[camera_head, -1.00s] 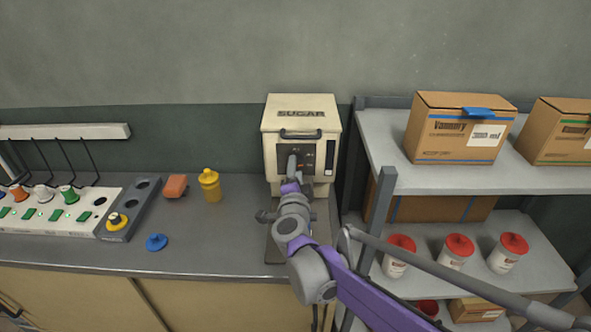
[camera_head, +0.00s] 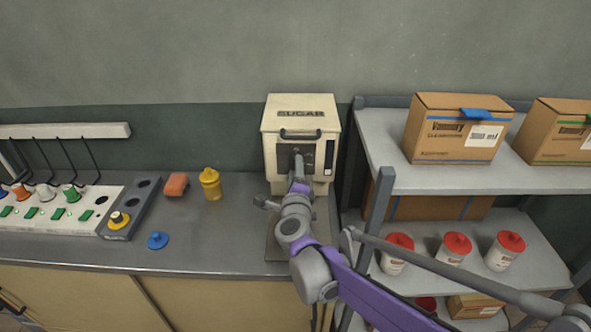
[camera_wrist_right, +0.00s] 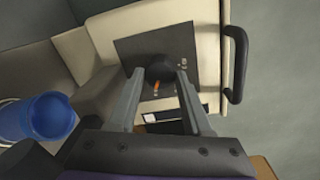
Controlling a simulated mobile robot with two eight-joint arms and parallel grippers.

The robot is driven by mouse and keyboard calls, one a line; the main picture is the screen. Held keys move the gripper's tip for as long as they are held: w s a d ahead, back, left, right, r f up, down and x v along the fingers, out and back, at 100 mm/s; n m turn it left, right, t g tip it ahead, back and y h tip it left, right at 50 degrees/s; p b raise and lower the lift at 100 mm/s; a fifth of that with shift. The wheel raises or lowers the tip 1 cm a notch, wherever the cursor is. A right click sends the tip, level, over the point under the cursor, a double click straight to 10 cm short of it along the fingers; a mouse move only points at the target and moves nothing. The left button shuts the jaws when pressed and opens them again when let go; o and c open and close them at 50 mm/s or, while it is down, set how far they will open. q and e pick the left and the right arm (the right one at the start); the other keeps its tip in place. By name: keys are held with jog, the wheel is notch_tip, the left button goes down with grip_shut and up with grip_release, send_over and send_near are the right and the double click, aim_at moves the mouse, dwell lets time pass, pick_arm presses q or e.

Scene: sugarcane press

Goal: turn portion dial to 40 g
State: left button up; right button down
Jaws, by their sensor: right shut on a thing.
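The cream sugar dispenser (camera_head: 300,114), labelled SUGAR, stands at the back of the counter. Its dark front plate (camera_wrist_right: 130,45) carries a black round portion dial (camera_wrist_right: 160,68). An orange mark (camera_wrist_right: 156,87) shows beside the dial in the right wrist view. My right gripper (camera_head: 298,158) is at the plate and hides most of the dial in the head view. In the right wrist view my right gripper's fingers (camera_wrist_right: 160,76) are shut on the dial, one on each side. The scale figures are too small to read. My left gripper is not in view.
A black handle (camera_wrist_right: 235,65) sticks out from the dispenser above the plate. A blue container (camera_wrist_right: 52,115) shows in the wrist view. A yellow bottle (camera_head: 210,184) and an orange block (camera_head: 176,184) stand left. A grey shelf (camera_head: 440,180) with boxes is close on the right.

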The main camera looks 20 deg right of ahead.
dwell(0.4)
jog(key=shift+c, duration=1.6)
grip_release()
jog(key=v, duration=1.1)
jog(key=shift+w, duration=0.1)
